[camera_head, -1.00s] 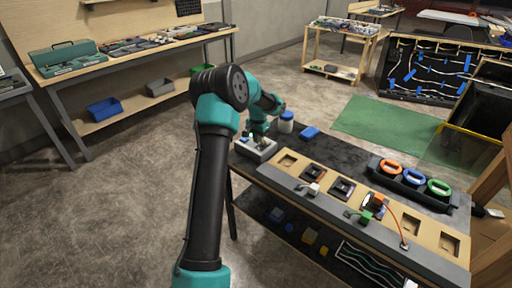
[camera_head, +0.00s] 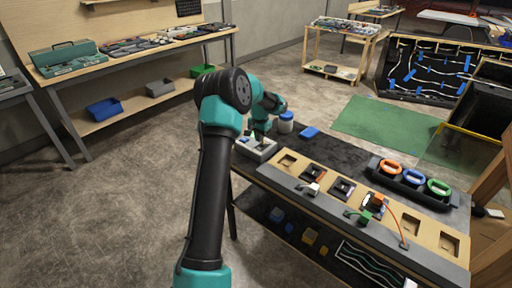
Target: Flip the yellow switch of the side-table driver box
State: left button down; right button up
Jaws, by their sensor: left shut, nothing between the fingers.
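The driver box (camera_head: 266,153), a light grey box, sits at the left end of the dark worktable. My left arm reaches over it from the near side. My left gripper (camera_head: 258,139) is shut and empty, pointing down at the top of the box. Its fingertips are at or just above the box top; I cannot tell whether they touch. The yellow switch is too small and too covered by the gripper to make out, so its position cannot be read. My right gripper is not in view.
A blue-lidded jar (camera_head: 286,122) and a blue block (camera_head: 309,132) stand behind the box. A wooden panel (camera_head: 327,172) with square recesses and plugs runs to the right. A dark tray (camera_head: 412,188) holds orange, blue and green rings. Open floor lies left of the table.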

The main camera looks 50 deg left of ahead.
pick_arm(q)
jog(key=shift+w+f, duration=0.55)
jog(key=shift+w, duration=0.05)
jog(key=shift+s+r, duration=0.1)
jog(key=shift+r, duration=0.7)
notch_tip(320, 180, up, 6)
jog(key=shift+s, duration=0.2)
dwell(0.4)
dwell(0.4)
